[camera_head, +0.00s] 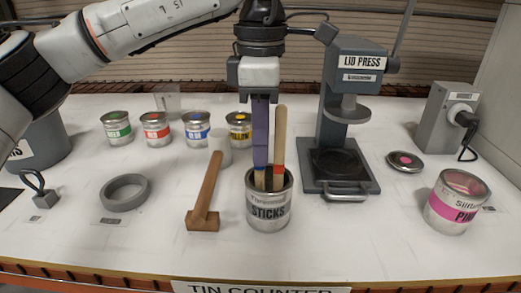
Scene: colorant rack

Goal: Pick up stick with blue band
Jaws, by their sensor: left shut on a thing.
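The tin labelled STICKS (269,212) stands upright near the front middle of the counter. The stick with the blue band (260,180) stands in it, its lower end inside the tin. My left gripper (261,130) points straight down above the tin and is shut on this stick, hiding much of its upper part. A second stick with a red band (279,140) leans in the same tin, close to the right of the held one. My right gripper is not in view.
A wooden mallet (207,190) lies just left of the sticks tin. The lid press (345,130) stands close behind on the right. A pink tin (457,203) is far right. Several colour tins, such as the blue one (197,132), line the back. The front right middle is clear.

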